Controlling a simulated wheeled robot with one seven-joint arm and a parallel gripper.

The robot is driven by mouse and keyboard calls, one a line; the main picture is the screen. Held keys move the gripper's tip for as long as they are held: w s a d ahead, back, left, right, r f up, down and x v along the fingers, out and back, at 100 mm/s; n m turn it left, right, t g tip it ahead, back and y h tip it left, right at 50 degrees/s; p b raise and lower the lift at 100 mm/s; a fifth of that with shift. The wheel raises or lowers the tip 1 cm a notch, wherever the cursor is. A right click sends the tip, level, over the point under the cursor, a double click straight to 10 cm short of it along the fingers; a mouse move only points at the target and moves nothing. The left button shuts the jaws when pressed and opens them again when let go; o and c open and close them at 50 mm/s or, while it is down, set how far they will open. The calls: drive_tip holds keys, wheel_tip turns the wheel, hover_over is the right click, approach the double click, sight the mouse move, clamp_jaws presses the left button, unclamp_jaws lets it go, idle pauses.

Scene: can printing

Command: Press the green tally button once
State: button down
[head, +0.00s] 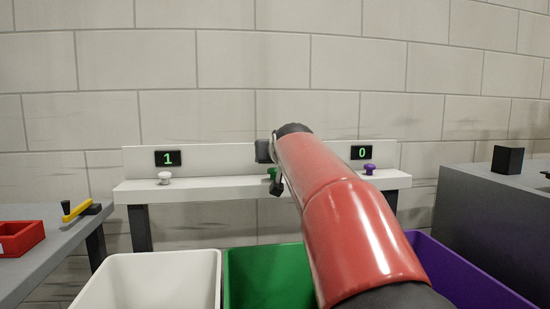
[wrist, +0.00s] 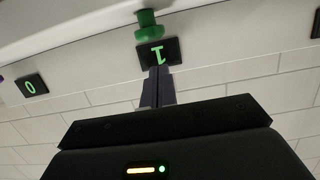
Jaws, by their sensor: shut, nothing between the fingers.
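The green tally button (head: 273,173) is mostly hidden behind my arm in the head view. In the wrist view the green button (wrist: 148,24) shows whole at the top, on the pale shelf. My gripper (wrist: 158,72) is shut and empty. Its fingertips overlap the lower part of the green button's display (wrist: 150,50) in the picture, with a visible gap between them and the button. That display appears upside down and reads 1. In the head view it is hidden by my arm.
A white button (head: 164,178) has a display (head: 168,158) reading 1. A purple button (head: 369,168) has a display (head: 361,152) reading 0. White (head: 150,282), green (head: 265,275) and purple (head: 470,275) bins stand below. Grey tables flank them, the left with a red tray (head: 20,238).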

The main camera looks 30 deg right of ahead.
drive_tip(key=b+v, duration=0.1)
drive_tip(key=v, duration=0.8)
drive_tip(key=shift+s+b, duration=0.3)
drive_tip(key=shift+s, duration=0.1)
drive_tip(key=shift+a, duration=0.1)
